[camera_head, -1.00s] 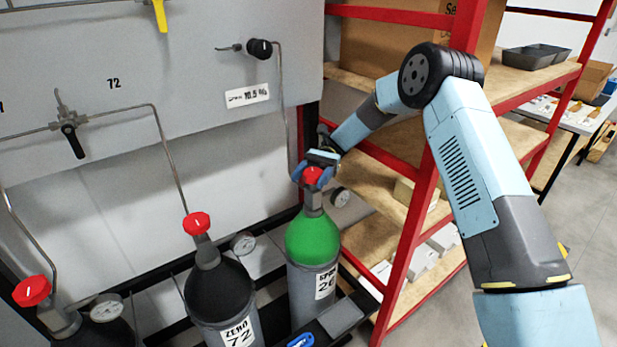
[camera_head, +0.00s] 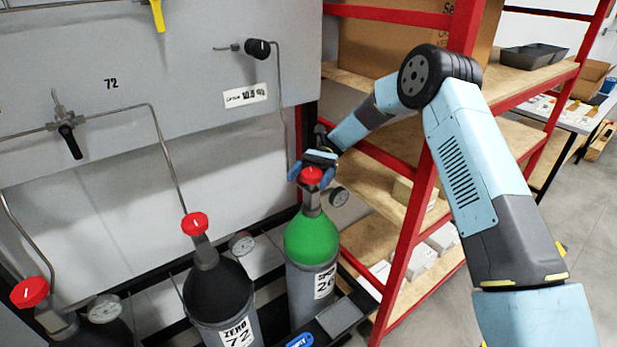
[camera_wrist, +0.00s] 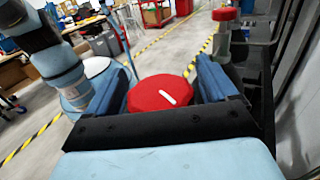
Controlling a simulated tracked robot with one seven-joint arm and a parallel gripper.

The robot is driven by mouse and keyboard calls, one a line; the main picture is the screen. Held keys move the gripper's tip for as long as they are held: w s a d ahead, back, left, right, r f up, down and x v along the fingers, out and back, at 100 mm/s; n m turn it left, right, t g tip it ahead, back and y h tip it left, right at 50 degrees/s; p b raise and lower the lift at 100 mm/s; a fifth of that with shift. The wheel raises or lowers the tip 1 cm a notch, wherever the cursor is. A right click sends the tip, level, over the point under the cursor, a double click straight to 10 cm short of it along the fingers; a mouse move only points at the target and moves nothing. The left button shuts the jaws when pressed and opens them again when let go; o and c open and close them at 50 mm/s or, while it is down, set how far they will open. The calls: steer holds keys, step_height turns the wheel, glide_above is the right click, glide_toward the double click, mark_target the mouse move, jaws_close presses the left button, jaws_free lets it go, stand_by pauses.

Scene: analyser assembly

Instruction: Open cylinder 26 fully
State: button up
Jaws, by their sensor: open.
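Cylinder 26 (camera_head: 312,240) has a green shoulder and a grey body with a label reading 26. It stands upright at the right end of the rack. Its red valve knob (camera_head: 311,176) is on top and also shows in the wrist view (camera_wrist: 160,93), with a white line mark running slantwise. My gripper (camera_head: 312,170) is at the knob from above. In the wrist view my open gripper (camera_wrist: 163,88) has one blue finger on each side of the knob, with a gap showing at the left finger. Contact on the right side is unclear.
A black cylinder 72 (camera_head: 219,285) with a red knob (camera_head: 194,224) stands to the left. Another red-knobbed cylinder (camera_head: 30,292) is at far left. A red-framed shelf (camera_head: 408,215) stands close on the right. The grey panel (camera_head: 150,90) with pipes is behind.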

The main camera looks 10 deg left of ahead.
mark_target(310, 175)
steer(key=shift+r, duration=0.15)
steer(key=shift+r, duration=0.3)
step_height(310, 175, up, 2)
steer(key=shift+d+r, duration=0.1)
steer(key=shift+r, duration=0.15)
steer(key=s+d+r, duration=0.7)
steer(key=s+r, duration=0.2)
steer(key=s, duration=0.2)
steer(key=shift+s+d+r, duration=0.2)
steer(key=shift+s+r, duration=0.05)
steer(key=shift+s, duration=0.1)
